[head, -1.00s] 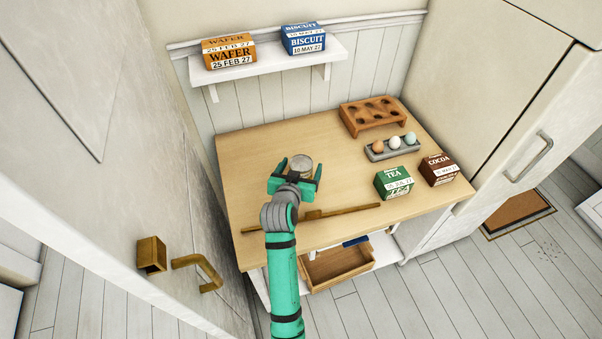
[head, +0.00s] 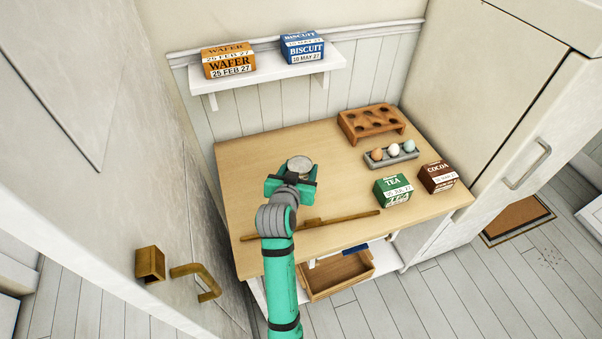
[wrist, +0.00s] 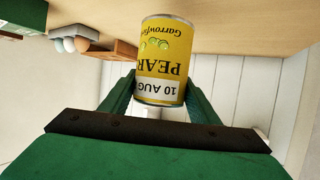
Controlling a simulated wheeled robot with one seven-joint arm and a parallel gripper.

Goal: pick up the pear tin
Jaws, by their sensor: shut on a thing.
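The pear tin (wrist: 163,62) is a yellow can with silver rims, its label upside down in the wrist view and reading PEAR and 10 AUG. In the head view only its round metal lid (head: 299,164) shows clearly, between the fingers. My gripper (head: 293,180) is shut on the tin, with one green finger on each side. In the wrist view the fingers (wrist: 160,97) press the tin's sides near one end. My gripper hides most of the tin's body in the head view. I cannot tell whether the tin touches the worktop.
A wooden stick (head: 335,220) lies along the worktop's front (head: 245,160). At right are a tea box (head: 393,190), a cocoa box (head: 438,177), an egg tray (head: 392,160) and a holed wooden rack (head: 371,122). A shelf (head: 268,75) holds wafer and biscuit boxes.

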